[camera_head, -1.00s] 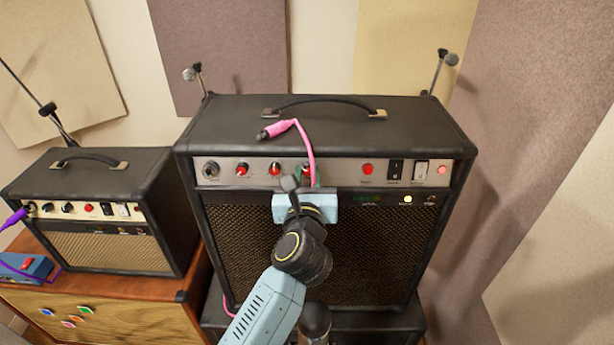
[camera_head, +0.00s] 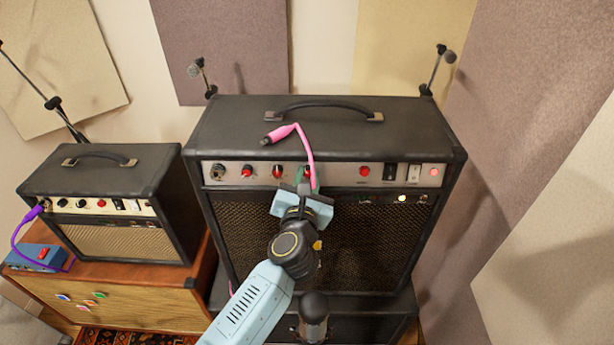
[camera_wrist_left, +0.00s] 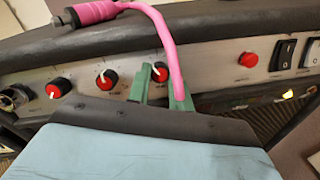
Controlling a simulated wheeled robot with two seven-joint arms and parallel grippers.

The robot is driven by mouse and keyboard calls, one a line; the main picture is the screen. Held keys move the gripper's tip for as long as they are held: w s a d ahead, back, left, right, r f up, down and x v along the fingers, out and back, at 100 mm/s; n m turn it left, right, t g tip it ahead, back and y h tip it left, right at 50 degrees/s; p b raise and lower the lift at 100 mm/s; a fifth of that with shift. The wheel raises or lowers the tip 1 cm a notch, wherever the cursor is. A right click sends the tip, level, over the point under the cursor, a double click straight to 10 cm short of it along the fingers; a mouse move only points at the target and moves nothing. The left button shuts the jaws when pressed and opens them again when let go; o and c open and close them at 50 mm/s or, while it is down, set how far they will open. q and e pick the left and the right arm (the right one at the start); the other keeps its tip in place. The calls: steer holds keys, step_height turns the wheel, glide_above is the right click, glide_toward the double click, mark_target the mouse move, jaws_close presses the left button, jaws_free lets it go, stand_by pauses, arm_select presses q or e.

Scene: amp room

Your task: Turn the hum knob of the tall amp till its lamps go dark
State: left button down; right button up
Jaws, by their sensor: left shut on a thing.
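The tall amp (camera_head: 330,130) is the dark one in the middle, with a silver control strip. Its row of red-capped knobs includes a left knob (camera_head: 247,171), a middle knob (camera_head: 278,170) and a third knob (camera_wrist_left: 159,72). My left gripper (camera_head: 304,183) is at the third knob, its green fingers (camera_wrist_left: 160,88) either side of it and shut on it, palm tilted. I cannot read the knob's label. A lamp (camera_head: 402,198) below the strip glows yellow; a green lamp (camera_head: 365,199) left of it looks faint. My right gripper is not in view.
A pink cable (camera_head: 307,145) hangs from the amp's top over the strip, right at my left fingers. A dark microphone-like object (camera_head: 314,308) stands before the amp. A smaller amp (camera_head: 110,190) sits left on a wooden cabinet (camera_head: 130,308), beside a blue pedal (camera_head: 38,257).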

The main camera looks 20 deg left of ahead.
arm_select(q)
steer(key=c, duration=1.3)
jaws_free()
steer(key=shift+o, duration=0.2)
steer(key=s+d+b, duration=0.2)
steer(key=s, duration=1.1)
steer(key=shift+d+r, duration=0.15)
steer(key=shift+d, duration=0.1)
steer(key=shift+s, duration=0.1)
